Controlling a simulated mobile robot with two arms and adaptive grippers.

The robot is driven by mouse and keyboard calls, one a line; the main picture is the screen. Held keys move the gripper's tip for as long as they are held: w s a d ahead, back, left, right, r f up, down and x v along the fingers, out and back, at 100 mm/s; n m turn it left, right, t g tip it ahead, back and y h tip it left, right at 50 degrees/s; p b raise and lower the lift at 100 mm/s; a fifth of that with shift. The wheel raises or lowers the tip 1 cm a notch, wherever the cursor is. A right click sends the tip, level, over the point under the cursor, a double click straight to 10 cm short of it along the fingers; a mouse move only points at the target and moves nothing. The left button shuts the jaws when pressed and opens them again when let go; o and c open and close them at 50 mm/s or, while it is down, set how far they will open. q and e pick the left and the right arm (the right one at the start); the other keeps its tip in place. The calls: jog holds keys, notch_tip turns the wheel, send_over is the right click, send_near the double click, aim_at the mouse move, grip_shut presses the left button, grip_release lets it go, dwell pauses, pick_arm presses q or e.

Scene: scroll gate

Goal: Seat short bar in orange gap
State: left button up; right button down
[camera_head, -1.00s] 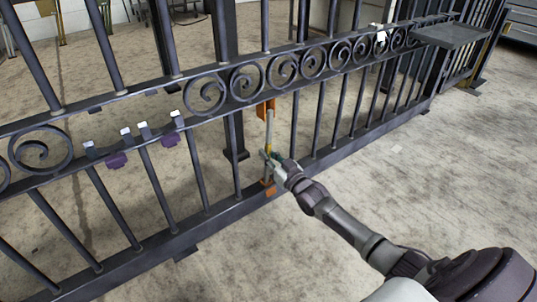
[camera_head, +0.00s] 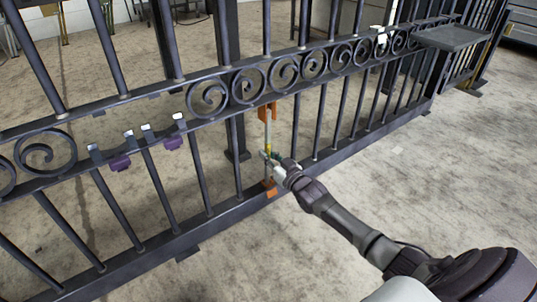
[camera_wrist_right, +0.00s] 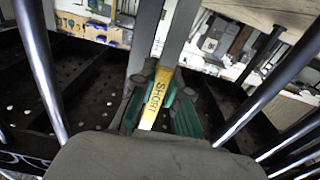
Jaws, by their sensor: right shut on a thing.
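The short bar (camera_head: 268,130) is a slim pale bar with a yellow band, upright in the gate's gap. Its yellow label reads SHORT in the right wrist view (camera_wrist_right: 157,92). An orange bracket (camera_head: 266,111) is on the upper rail and another orange piece (camera_head: 270,188) is on the bottom rail. The bar lines up with both in the head view, but I cannot tell whether its ends sit in them. My right gripper (camera_head: 268,158) is shut on the bar near its lower part. Its green fingers (camera_wrist_right: 160,112) flank the label. My left gripper is not in view.
The dark gate's scroll rail (camera_head: 314,63) and upright bars stand on both sides of the gap. Purple clips (camera_head: 120,163) are on the left section. A grey shelf (camera_head: 453,36) juts out at upper right. The floor in front is clear.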

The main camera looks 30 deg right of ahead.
jog(key=shift+w+f, duration=0.15)
jog(key=shift+f, duration=0.05)
jog(key=c, duration=1.1)
grip_release()
jog(key=s, duration=0.8)
jog(key=s+d, duration=0.1)
jog(key=s, duration=0.3)
jog(key=shift+w, duration=0.1)
